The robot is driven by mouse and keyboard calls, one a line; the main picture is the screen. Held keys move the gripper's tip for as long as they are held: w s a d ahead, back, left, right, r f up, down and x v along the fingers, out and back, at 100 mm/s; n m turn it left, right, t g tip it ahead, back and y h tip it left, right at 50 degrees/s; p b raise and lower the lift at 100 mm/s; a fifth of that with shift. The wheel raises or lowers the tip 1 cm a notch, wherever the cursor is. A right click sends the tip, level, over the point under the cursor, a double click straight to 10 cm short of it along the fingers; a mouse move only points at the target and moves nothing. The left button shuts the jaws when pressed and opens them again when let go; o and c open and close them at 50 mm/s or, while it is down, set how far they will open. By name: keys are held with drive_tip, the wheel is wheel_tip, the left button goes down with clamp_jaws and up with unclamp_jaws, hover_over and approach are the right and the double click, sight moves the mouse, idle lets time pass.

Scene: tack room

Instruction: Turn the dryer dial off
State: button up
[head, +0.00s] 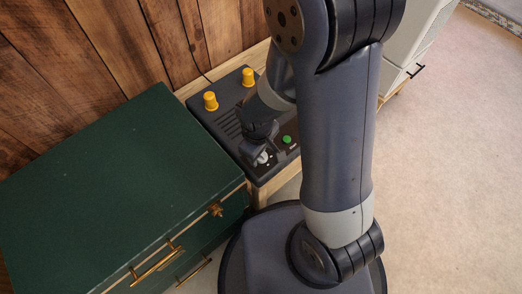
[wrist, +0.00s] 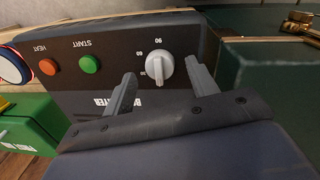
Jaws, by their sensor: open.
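The dryer (head: 226,122) is a dark box with two orange posts on top, standing by the wooden wall. Its white dial (wrist: 160,69) has a raised grip bar and printed numbers, including 60 and 90, around it. The bar runs roughly up and down in the wrist view; which end is the pointer is unclear. The dial shows small in the head view (head: 262,158). My gripper (wrist: 161,70) is open, with one finger left and one right of the dial, apparently apart from it. In the head view my gripper (head: 259,146) is over the dryer's front part.
A green START button (wrist: 90,64) and an orange-red button (wrist: 48,66) sit left of the dial in the wrist view. A green chest (head: 110,180) stands close left of the dryer. A white cabinet (head: 412,45) stands behind right. The floor at right is clear.

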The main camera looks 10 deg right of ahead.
wheel_tip(320, 180, up, 9)
drive_tip(key=p, duration=0.3)
drive_tip(key=shift+s+a+r, duration=0.15)
drive_tip(key=shift+s+a, duration=0.1)
drive_tip(key=shift+s, duration=0.05)
drive_tip(key=f+b, duration=0.1)
drive_tip(key=f, duration=0.2)
drive_tip(key=f+b, duration=0.1)
drive_tip(key=f, duration=0.3)
drive_tip(key=f+b, duration=0.2)
drive_tip(key=f, duration=0.1)
drive_tip(key=shift+w+d+f, duration=0.3)
drive_tip(key=shift+f, duration=0.1)
drive_tip(key=shift+r, duration=0.1)
